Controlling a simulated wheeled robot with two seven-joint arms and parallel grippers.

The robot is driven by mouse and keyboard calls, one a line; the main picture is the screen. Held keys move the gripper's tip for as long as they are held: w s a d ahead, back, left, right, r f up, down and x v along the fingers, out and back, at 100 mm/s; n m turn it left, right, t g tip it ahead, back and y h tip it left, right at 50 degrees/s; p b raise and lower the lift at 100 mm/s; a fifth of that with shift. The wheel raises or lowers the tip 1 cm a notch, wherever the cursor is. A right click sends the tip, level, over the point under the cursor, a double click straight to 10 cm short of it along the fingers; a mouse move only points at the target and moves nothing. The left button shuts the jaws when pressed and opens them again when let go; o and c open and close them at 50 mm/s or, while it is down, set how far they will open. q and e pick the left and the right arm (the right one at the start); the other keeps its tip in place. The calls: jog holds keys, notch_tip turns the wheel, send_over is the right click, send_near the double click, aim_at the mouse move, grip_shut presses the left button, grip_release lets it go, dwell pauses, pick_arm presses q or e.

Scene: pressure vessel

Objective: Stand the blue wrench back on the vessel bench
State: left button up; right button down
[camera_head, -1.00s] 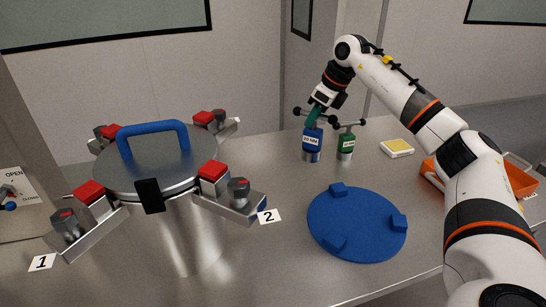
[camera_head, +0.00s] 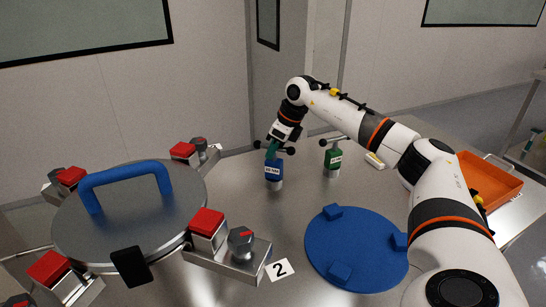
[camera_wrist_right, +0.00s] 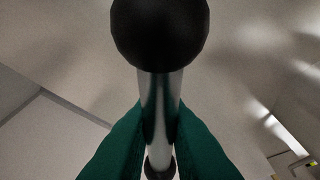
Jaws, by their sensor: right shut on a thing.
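The blue wrench (camera_head: 274,170) is upright at the back of the steel vessel bench (camera_head: 240,215), with a label on its blue body, a silver lower end and a crossbar with black ball ends. My right gripper (camera_head: 272,151) reaches down from above, and its green fingers are shut on the bar of the wrench. In the right wrist view the silver bar (camera_wrist_right: 160,105) with a black ball end lies between the green fingers (camera_wrist_right: 158,145). I cannot tell whether the wrench's lower end touches the bench. My left gripper is not in view.
A green wrench (camera_head: 332,160) stands just right of the blue one. The lidded vessel (camera_head: 125,220) with a blue handle and clamps fills the left. A blue disc (camera_head: 350,245) lies in front, near the number 2 card (camera_head: 280,269). An orange tray (camera_head: 490,182) is at right.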

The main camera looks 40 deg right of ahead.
jog(key=shift+d+f, duration=0.1)
jog(key=shift+f, duration=1.05)
jog(key=c, duration=1.4)
grip_release()
jog(key=shift+f, duration=0.1)
jog(key=v, duration=1.2)
